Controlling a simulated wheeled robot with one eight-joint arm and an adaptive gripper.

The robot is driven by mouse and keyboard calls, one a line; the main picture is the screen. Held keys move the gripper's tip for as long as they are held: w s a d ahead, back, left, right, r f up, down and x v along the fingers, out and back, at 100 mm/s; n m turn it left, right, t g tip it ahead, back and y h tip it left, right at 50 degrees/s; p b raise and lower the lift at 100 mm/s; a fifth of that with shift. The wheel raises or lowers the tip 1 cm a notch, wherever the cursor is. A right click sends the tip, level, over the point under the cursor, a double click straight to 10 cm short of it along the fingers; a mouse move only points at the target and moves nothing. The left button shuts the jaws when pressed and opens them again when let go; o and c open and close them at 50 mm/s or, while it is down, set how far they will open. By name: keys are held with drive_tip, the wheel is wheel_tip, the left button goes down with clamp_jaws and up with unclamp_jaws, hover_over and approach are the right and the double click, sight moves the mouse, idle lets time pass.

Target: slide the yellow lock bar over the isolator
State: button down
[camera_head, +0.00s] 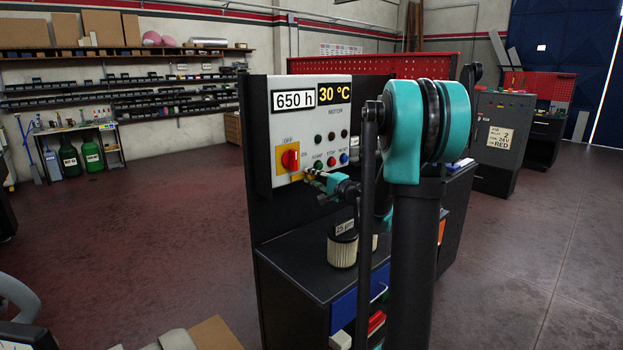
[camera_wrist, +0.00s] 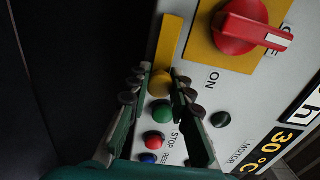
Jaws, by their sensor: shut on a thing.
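The isolator (camera_head: 290,158) is a red rotary switch on a yellow plate on the left of the white panel. In the wrist view the isolator (camera_wrist: 245,28) is at the upper right, by the word ON. The yellow lock bar (camera_wrist: 171,40) lies on the panel just beside the yellow plate, apart from the red handle; it has a round yellow knob (camera_wrist: 161,84). My gripper (camera_wrist: 160,88) is shut on this knob, one finger on each side. In the head view my gripper (camera_head: 312,177) is at the panel's lower left, below the isolator, and hides part of the bar.
The panel (camera_head: 340,95) carries displays reading 650 h and 30 °C. Green, red and blue buttons sit close to my fingers; the green button (camera_wrist: 162,112) lies between them in the wrist view. A filter (camera_head: 342,250) stands on the dark cabinet below.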

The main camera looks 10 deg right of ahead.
drive_tip(key=shift+s+a, duration=0.1)
drive_tip(key=s+a, duration=0.2)
drive_tip(key=a, duration=0.1)
drive_tip(key=shift+s+a, duration=0.15)
drive_tip(key=shift+a, duration=0.1)
drive_tip(key=c, duration=1.3)
unclamp_jaws()
drive_tip(key=shift+d, duration=0.1)
drive_tip(key=shift+s, duration=0.1)
approach(297, 178)
drive_tip(key=v, duration=0.4)
drive_tip(key=shift+s+d, duration=0.2)
drive_tip(key=shift+s, duration=0.15)
